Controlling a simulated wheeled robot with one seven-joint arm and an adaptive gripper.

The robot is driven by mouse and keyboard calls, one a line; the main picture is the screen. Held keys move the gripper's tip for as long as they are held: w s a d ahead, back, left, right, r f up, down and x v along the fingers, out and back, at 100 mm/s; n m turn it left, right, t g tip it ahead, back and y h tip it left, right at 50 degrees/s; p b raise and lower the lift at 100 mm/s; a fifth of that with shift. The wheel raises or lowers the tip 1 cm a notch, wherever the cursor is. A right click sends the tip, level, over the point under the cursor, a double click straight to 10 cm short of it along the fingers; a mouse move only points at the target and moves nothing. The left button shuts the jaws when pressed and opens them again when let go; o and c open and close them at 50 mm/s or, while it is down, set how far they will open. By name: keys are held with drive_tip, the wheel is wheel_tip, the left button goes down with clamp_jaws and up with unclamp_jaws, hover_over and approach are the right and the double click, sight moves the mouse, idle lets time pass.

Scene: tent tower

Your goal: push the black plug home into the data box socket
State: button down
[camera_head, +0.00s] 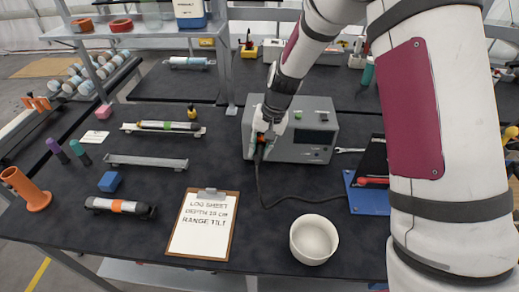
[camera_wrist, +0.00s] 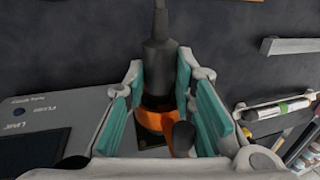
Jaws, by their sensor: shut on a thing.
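The grey data box (camera_head: 312,117) stands on the dark table in the middle of the head view. Its labelled panel also shows at the left of the wrist view (camera_wrist: 35,140). My gripper (camera_head: 263,140) is at the left part of the box's front face. In the wrist view, the black plug (camera_wrist: 160,72) with an orange collar (camera_wrist: 150,120) is between the teal finger pads, and my gripper is shut on it. Its black cable (camera_head: 262,190) runs down to the table. The socket is hidden behind the plug and fingers, so I cannot tell how deep the plug sits.
A white bowl (camera_head: 314,240) and a clipboard (camera_head: 203,225) lie in front of the box. A wrench (camera_head: 349,150) and a blue stand (camera_head: 367,198) are at its right. Metal rails (camera_head: 146,162) and a blue block (camera_head: 110,181) lie to the left.

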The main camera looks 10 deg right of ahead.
drive_tip(key=shift+w, duration=0.2)
drive_tip(key=c, duration=1.3)
unclamp_jaws()
drive_tip(key=v, duration=1.2)
drive_tip(key=shift+r, duration=0.1)
